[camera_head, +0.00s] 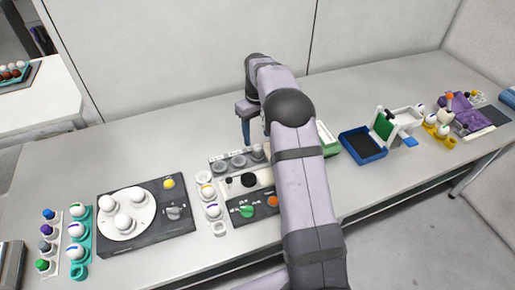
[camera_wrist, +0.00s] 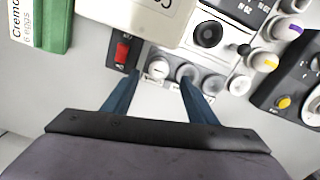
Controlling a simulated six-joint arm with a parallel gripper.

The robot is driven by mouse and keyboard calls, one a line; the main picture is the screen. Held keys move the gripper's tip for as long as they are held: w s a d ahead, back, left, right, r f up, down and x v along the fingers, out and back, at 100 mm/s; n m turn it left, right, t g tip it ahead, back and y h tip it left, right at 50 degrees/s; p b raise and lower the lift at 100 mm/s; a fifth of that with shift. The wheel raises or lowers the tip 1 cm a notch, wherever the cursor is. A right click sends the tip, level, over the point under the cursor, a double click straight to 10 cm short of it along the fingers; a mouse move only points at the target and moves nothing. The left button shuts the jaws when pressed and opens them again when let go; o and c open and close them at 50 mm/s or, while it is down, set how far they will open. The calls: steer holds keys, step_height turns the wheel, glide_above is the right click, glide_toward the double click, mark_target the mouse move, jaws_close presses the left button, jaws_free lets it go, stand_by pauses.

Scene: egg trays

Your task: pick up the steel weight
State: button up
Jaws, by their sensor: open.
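A grey rack (camera_head: 213,156) on the table holds a row of short round pieces with a steel-grey look. In the wrist view three pieces show: a pale one (camera_wrist: 158,68), a grey one (camera_wrist: 186,72) and another grey one (camera_wrist: 214,83). The steel weight seems to be among them; I cannot tell which by its look. My gripper (camera_wrist: 158,78) is open with nothing between its blue fingers. In the wrist view its fingertips lie on either side of the pale piece, apparently above it. In the head view my gripper (camera_head: 245,128) is at the rack's far side, partly hidden by my arm.
A box with a red switch (camera_wrist: 122,52) and a white device (camera_wrist: 140,20) are close by. A green carton (camera_wrist: 56,25) and a blue tray (camera_head: 346,136) lie to the sides.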

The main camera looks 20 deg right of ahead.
mark_target(258, 147)
steer(key=shift+d+f+p, duration=0.1)
steer(key=shift+f+p, duration=1.4)
steer(key=shift+f, duration=2.1)
steer(key=c, duration=1.2)
